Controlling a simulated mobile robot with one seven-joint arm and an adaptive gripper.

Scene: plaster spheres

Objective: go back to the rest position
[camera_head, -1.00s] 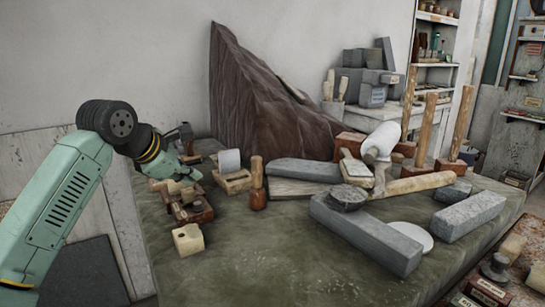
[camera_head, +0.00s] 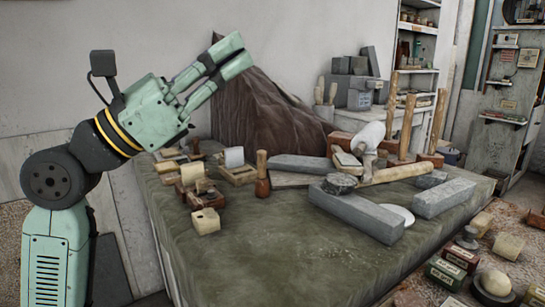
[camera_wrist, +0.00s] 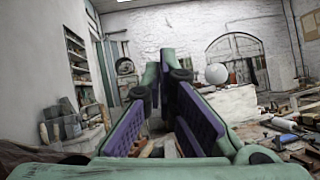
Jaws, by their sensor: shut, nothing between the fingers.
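My gripper (camera_head: 242,54) is raised high at the left of the head view, above the table, pointing up and to the right. Its green fingers are shut with nothing held, and they overlap the top of the dark brown rock-like mass behind. In the wrist view my gripper (camera_wrist: 165,62) points out into the room, with its fingers close together at the tips. It touches none of the things on the table.
The cloth-covered table (camera_head: 265,235) holds a wooden mallet (camera_head: 262,178), grey stone blocks (camera_head: 357,214) and small pale blocks (camera_head: 206,221). The brown mass (camera_head: 275,115) stands at the back by the wall. A white sphere (camera_wrist: 216,73) shows in the wrist view. The table's front is clear.

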